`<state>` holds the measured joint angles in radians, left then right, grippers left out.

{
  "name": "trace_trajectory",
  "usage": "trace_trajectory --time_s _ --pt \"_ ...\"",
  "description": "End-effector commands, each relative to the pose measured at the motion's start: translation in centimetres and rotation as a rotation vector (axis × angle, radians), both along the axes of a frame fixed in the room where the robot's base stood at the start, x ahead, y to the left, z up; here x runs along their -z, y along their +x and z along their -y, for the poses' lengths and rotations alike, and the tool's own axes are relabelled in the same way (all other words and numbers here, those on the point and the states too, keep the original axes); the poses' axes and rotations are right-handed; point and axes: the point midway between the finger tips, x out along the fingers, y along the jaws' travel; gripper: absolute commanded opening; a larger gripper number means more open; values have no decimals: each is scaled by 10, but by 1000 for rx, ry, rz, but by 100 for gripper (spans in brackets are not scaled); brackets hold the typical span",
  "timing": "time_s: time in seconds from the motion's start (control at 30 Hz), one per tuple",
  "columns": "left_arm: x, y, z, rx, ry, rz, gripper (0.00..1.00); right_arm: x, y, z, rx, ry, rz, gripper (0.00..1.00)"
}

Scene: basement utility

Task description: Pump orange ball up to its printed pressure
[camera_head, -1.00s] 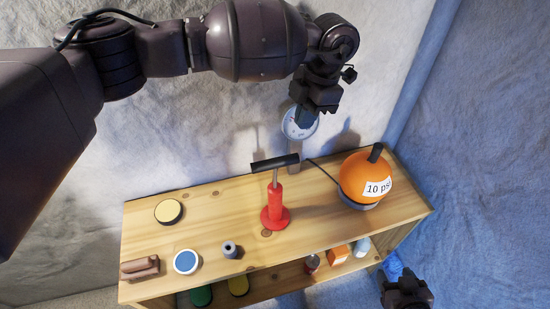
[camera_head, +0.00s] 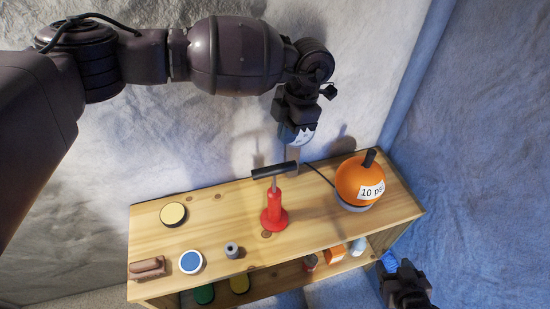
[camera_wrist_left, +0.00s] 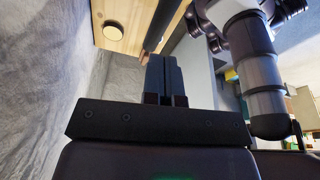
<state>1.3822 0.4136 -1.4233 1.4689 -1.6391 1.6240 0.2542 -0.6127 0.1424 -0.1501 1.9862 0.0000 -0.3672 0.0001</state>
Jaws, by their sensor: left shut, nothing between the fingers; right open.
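The orange ball (camera_head: 352,181) with a "10 psi" label (camera_head: 371,191) sits in a grey ring base (camera_head: 354,206) on the right of the wooden bench; a black piece stands on its top. The red pump (camera_head: 273,211) stands upright, its black T-handle (camera_head: 275,170) raised on a rod. A white-faced gauge (camera_head: 305,138) on a grey post (camera_head: 292,160) is behind the pump, partly hidden by my left gripper (camera_head: 295,128); its reading is not legible. That gripper is shut and empty, above and behind the handle; its closed fingers show in the left wrist view (camera_wrist_left: 166,78). My right gripper (camera_head: 404,288) is open, low at front right.
On the bench top (camera_head: 225,207) are a yellow disc (camera_head: 173,214), a blue-topped disc (camera_head: 191,262), a brown brush-like block (camera_head: 147,268) and a small grey spool (camera_head: 231,250). Several items are on the lower shelf. A wall is close behind.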

Motion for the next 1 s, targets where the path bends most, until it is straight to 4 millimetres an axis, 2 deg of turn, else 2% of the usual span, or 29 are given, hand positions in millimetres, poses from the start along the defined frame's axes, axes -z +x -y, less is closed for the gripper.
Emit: trace_trajectory --time_s 0.63,1.0 --pt "8 -3 -4 0 1 -5 0 -6 9 -1 -5 0 18 56" --pt "43 -7 -12 0 1 -6 0 3 9 -2 -6 0 19 56"
